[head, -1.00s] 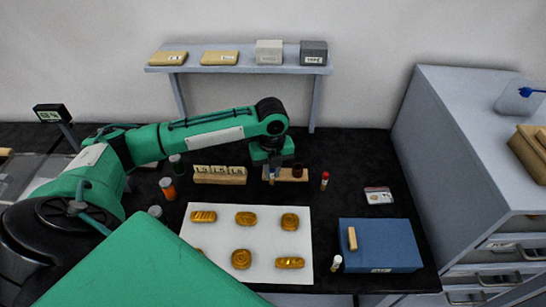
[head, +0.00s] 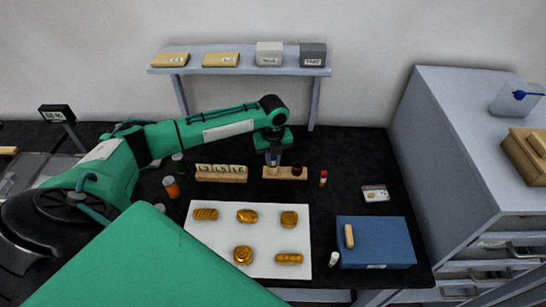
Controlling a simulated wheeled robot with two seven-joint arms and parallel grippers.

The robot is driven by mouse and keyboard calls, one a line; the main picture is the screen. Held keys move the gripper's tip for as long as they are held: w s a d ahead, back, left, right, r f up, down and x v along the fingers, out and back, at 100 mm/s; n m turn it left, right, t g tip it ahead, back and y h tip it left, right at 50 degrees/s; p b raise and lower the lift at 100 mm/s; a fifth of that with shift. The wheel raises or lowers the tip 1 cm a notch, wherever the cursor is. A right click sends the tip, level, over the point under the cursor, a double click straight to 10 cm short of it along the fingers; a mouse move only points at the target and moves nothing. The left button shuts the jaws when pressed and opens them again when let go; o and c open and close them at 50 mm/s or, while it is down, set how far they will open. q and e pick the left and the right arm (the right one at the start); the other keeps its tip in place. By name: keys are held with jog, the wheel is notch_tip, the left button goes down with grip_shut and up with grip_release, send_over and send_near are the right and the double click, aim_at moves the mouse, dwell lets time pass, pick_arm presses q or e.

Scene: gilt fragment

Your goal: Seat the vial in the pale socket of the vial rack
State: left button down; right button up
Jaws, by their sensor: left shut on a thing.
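The vial rack (head: 270,174) is a low wooden block behind the white mat. A dark reddish-brown piece (head: 297,169) stands at its right part. My left gripper (head: 273,158) points down over the rack's left part, shut on the vial (head: 273,163). The vial is small and mostly hidden by the fingers; it looks upright. I cannot tell whether its lower end touches the rack. The pale socket cannot be made out. My right gripper is not in view.
A labelled wooden block (head: 221,178) stands left of the rack, and a red-capped vial (head: 323,178) stands to the right. Gold pieces lie on the white mat (head: 215,236) in front. A blue box (head: 376,250) is at front right. A shelf (head: 240,70) stands behind.

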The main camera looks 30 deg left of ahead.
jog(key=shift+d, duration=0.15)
pick_arm(q)
jog(key=c, duration=1.4)
grip_release()
jog(key=shift+f, duration=0.15)
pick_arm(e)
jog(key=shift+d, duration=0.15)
pick_arm(q)
jog(key=shift+o, duration=0.2)
